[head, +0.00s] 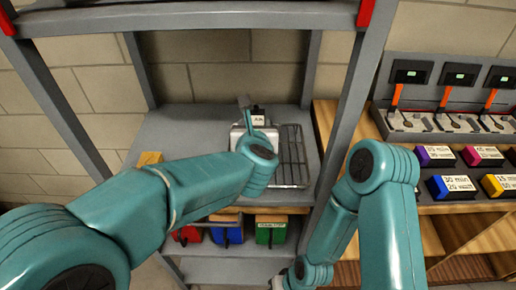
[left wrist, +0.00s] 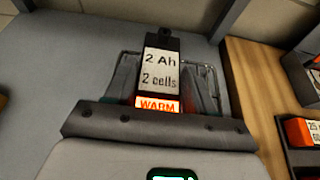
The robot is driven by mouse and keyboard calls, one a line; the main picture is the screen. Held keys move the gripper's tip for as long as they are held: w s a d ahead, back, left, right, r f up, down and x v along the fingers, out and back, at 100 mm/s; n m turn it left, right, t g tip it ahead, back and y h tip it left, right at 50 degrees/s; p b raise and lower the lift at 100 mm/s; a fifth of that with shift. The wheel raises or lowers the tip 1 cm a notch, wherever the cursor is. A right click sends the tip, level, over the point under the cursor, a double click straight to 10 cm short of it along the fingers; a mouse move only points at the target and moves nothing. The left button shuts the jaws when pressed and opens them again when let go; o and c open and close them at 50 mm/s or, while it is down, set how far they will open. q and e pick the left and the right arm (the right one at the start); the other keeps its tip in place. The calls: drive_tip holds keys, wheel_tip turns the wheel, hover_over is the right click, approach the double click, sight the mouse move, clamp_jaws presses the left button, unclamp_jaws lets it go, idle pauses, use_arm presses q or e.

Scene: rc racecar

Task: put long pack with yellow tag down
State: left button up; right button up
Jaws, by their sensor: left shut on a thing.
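My left gripper (head: 247,112) is over the grey shelf, by a wire rack (head: 292,160). In the left wrist view the left gripper (left wrist: 167,92) is shut on a long black pack (left wrist: 164,41). The pack's white label reads "2 Ah 2 cells", and an orange strip below it reads "WARM". I see no clearly yellow tag on it. The wire rack lies behind and beneath the pack in this view; whether they touch is unclear. In the head view the pack is mostly hidden by the gripper. My right arm reaches down to the bottom edge, its fingertips out of sight.
Shelf posts (head: 345,110) frame the grey shelf (head: 185,120). A yellow block (head: 149,158) sits at its left. Red, blue (head: 227,233) and green bins are below. At right, a wooden bench holds a grey charger row (head: 440,125) and coloured labelled boxes (head: 452,187).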

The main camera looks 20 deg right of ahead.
use_arm(q)
drive_tip(key=shift+s+f, duration=0.2)
drive_tip(key=shift+f, duration=0.7)
drive_tip(key=f, duration=0.1)
drive_tip(key=f+b, duration=0.1)
drive_tip(key=f, duration=0.1)
drive_tip(key=shift+w+f, duration=0.2)
drive_tip(key=shift+f, duration=0.05)
drive_tip(key=shift+s+r, duration=0.1)
drive_tip(key=shift+s, duration=0.05)
drive_tip(key=o, duration=0.9)
drive_tip(key=shift+f, duration=0.3)
drive_tip(key=o, duration=0.4)
drive_tip(key=shift+o, duration=0.2)
drive_tip(key=shift+r, duration=0.1)
